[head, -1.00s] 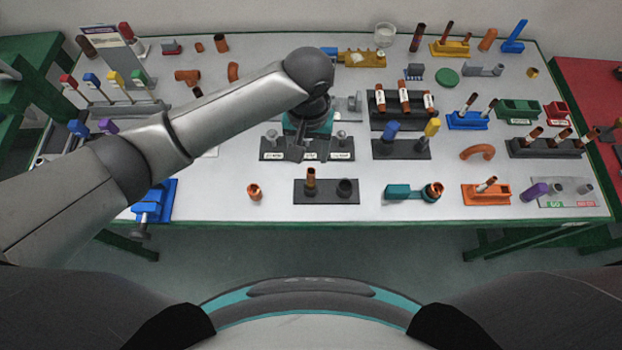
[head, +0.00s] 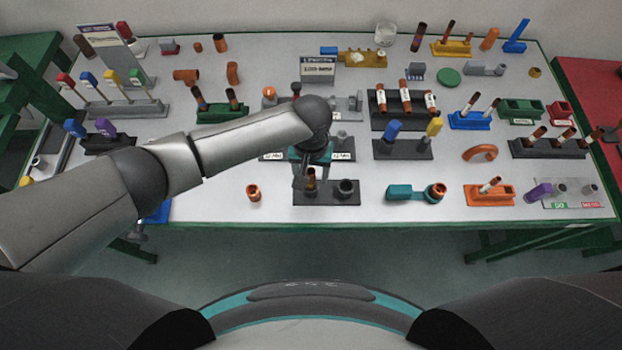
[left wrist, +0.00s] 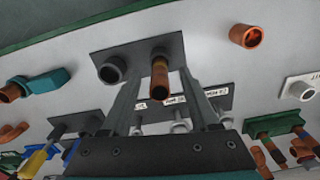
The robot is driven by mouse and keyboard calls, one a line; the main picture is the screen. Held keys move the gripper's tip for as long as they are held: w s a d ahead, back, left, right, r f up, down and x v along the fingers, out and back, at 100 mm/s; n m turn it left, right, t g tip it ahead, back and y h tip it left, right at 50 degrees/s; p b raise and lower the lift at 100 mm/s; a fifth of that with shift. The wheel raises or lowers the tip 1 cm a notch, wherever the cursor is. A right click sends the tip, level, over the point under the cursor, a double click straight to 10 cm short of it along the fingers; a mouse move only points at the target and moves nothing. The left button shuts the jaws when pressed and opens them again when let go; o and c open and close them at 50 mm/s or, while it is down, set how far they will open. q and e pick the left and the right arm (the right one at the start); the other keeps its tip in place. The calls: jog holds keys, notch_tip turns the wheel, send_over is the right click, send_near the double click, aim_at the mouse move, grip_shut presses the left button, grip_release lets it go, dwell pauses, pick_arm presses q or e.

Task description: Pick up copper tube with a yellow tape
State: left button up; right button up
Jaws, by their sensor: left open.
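The copper tube with a yellow band (head: 311,181) stands upright in the left part of a dark two-socket base (head: 328,198) near the front edge of the table. In the left wrist view the tube (left wrist: 160,78) shows its yellowish band near the base plate (left wrist: 140,52), beside an empty dark socket (left wrist: 112,69). My left gripper (head: 318,170) is above and just behind the tube, pointing down. In the left wrist view its open fingers (left wrist: 160,88) appear on either side of the tube, with no clear grip on it. My right gripper is not in view.
A short copper ring (head: 253,193) stands left of the base. A teal holder with a copper piece (head: 405,192) lies to its right. A labelled dark rack (head: 275,155) is behind, partly hidden by my arm. The strip in front of the base is clear.

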pick_arm(q)
jog(key=shift+c, duration=0.2)
grip_shut()
jog(key=shift+r, duration=0.1)
